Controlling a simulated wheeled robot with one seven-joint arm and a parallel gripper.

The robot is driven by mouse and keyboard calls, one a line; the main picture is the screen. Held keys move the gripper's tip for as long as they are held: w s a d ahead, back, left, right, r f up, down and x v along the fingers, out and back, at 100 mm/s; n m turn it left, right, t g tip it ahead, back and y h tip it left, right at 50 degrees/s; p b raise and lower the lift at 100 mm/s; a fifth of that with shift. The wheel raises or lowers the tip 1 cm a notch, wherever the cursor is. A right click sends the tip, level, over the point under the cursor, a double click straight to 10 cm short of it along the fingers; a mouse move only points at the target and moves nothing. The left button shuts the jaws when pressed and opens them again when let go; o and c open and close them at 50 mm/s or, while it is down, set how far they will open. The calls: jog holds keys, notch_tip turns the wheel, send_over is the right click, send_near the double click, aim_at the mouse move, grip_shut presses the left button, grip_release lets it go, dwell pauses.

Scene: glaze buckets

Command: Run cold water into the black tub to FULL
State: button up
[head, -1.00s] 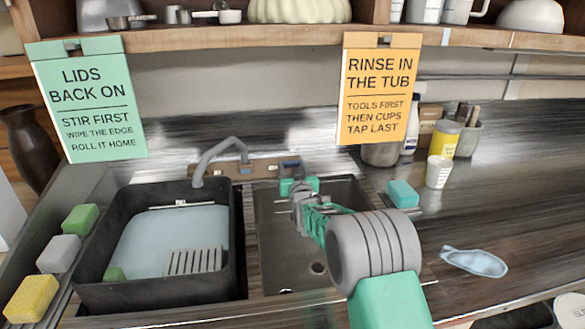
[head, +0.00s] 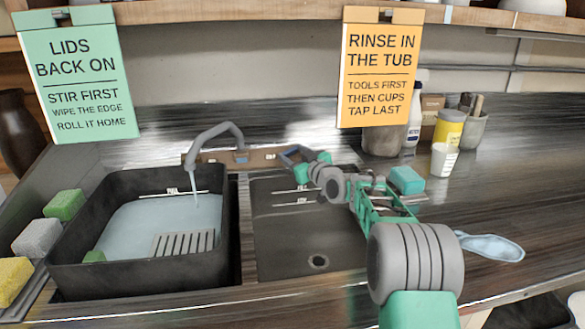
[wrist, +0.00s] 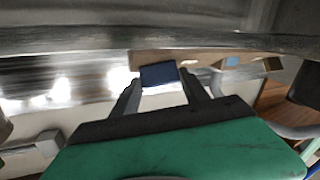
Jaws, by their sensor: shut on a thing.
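The black tub (head: 75,225) stands in the left basin area, with pale blue water (head: 135,222) in it. The water surface lies below the white line marked FULL (head: 173,194) on the back wall. The grey spout (head: 213,132) arches over the tub, and a thin stream (head: 197,190) falls from it into the water. My gripper (head: 299,162) is at the dark blue tap handle (head: 289,154) on the wooden panel. In the wrist view my gripper (wrist: 161,88) is shut on this handle (wrist: 159,74), one finger on each side.
A slatted grey rack (head: 184,243) and a green piece (head: 94,256) are in the tub. The right basin (head: 300,235) beside it looks empty. Sponges (head: 38,238) line the left edge. A teal block (head: 406,180) and white cup (head: 443,160) stand right of my arm.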

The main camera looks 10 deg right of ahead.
jog(key=o, duration=1.4)
jog(key=shift+d, duration=0.1)
jog(key=v, duration=0.7)
jog(key=shift+s+d, duration=0.1)
jog(key=shift+s, duration=0.3)
jog(key=shift+r, duration=0.1)
